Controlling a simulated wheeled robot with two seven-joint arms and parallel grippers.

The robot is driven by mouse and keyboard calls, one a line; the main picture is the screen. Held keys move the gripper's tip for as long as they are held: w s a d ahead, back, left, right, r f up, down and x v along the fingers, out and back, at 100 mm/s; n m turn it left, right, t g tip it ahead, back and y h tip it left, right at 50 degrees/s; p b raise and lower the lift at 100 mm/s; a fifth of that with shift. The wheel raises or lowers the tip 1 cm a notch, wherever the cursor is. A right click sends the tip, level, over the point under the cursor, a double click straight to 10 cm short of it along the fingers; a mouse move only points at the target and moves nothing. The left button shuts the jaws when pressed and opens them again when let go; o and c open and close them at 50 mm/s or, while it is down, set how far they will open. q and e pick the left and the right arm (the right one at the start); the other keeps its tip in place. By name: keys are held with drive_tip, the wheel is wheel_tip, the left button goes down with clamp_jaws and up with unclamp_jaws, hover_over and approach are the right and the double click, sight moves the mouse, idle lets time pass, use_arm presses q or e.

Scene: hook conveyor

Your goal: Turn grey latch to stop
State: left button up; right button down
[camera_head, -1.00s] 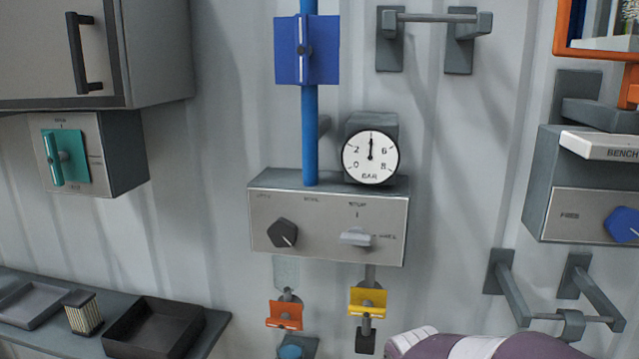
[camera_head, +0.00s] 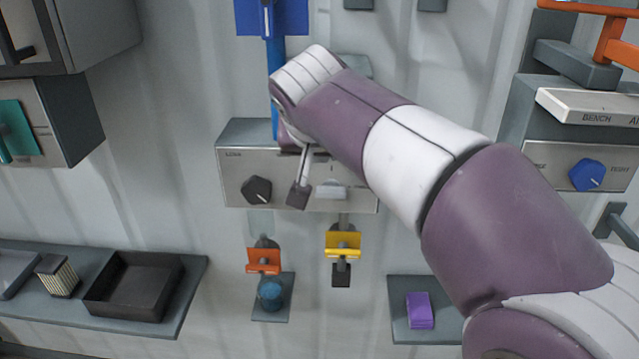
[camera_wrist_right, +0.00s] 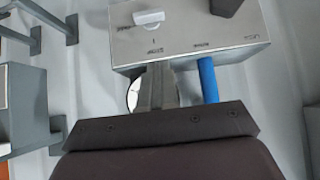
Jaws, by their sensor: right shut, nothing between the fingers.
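The grey latch (camera_head: 331,188) is a light grey handle on the front of the grey control box (camera_head: 236,180), lying roughly level. It also shows at the top of the wrist view (camera_wrist_right: 148,17). My right gripper (camera_head: 298,194) is shut and empty, its dark tip pointing down in front of the box, just left of the latch in the head view. Whether it touches the latch or the box face I cannot tell. My right forearm hides the gauge and the lettering above the latch. My left gripper is out of view.
A black knob (camera_head: 257,190) sits left of the latch. A blue pipe (camera_head: 276,60) rises from the box. A shelf (camera_head: 190,285) with a black tray is at lower left, a blue-knob box (camera_head: 515,120) at right.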

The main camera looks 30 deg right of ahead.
wheel_tip(320, 180, down, 2)
drive_tip(key=w+b, duration=0.2)
drive_tip(key=p, duration=0.4)
approach(322, 189)
drive_tip(key=x, duration=0.5)
drive_tip(key=shift+w+r, duration=0.15)
drive_tip(key=shift+w, duration=0.25)
drive_tip(key=shift+f, duration=0.4)
drive_tip(key=shift+d, duration=0.15)
